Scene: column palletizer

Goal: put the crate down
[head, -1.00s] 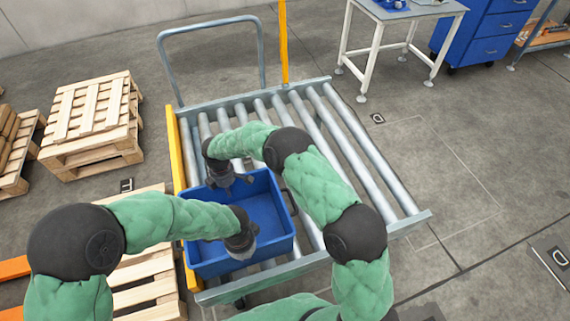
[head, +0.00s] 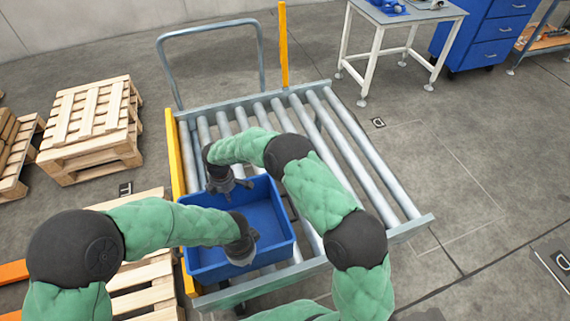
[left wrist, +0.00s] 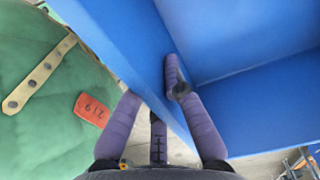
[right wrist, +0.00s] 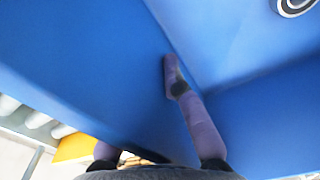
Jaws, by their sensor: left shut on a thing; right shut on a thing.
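The blue crate (head: 268,257) is at the near left part of the roller conveyor (head: 350,145), level and apparently empty. I cannot tell whether its bottom touches the rollers. My right gripper (head: 229,185) is shut on the far wall. In the right wrist view, one finger (right wrist: 190,105) lies inside the crate wall (right wrist: 90,75); the outer finger is mostly hidden.
A yellow rail (head: 177,155) runs along the conveyor's left side, and a yellow post (head: 283,45) stands at its back. Wooden pallets (head: 92,125) are stacked on the left. The rollers right of the crate are bare. A white-legged table (head: 400,20) stands behind.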

